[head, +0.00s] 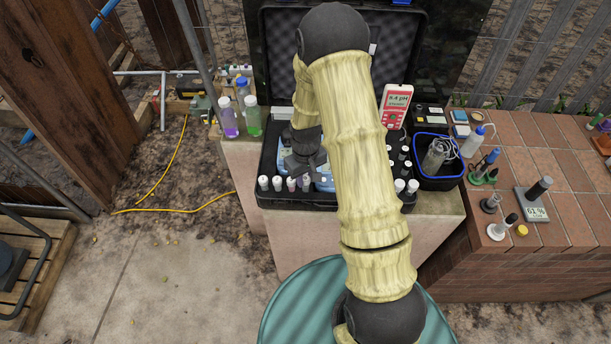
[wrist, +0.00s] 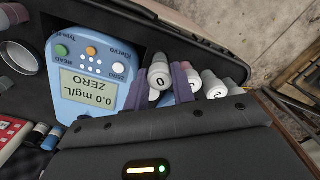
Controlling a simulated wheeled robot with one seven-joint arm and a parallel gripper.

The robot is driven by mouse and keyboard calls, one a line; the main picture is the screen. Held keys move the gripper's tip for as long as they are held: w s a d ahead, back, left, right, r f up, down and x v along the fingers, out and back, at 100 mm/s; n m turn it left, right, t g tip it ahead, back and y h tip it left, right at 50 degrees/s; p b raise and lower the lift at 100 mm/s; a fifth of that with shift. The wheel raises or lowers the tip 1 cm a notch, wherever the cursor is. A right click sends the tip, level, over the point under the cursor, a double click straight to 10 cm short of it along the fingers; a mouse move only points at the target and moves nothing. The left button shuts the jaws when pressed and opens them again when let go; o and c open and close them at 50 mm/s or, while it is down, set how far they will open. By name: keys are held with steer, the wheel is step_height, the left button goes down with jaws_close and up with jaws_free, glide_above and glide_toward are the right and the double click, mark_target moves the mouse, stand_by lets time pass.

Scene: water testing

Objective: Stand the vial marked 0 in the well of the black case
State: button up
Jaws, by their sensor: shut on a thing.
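The vial marked 0 (wrist: 158,76) has a white cap and sits between the two purple-grey fingers of my gripper (wrist: 160,88). My gripper is shut on it; the fingers hide part of its body. In the head view my gripper (head: 305,168) points down into the front left of the open black case (head: 290,201). Other white-capped vials stand close by, one marked 2 (wrist: 214,86). I cannot tell whether the held vial is clear of the case. A round, metal-rimmed thing (wrist: 19,58) shows at the left of the wrist view; I cannot tell if it is the well.
A blue meter reading ZERO (wrist: 95,75) lies right beside the held vial. A red pH meter (head: 394,106) and several dark-bodied vials are farther right in the case. Purple (head: 228,118) and green (head: 253,117) bottles stand left of it. A blue-rimmed bin (head: 438,180) is at its right.

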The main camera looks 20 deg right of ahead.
steer(key=shift+f+b, duration=0.35)
steer(key=shift+f, duration=0.25)
steer(key=o, duration=0.9)
steer(key=shift+r, duration=0.2)
steer(key=shift+r+p, duration=2.9)
steer(key=shift+r, duration=0.95)
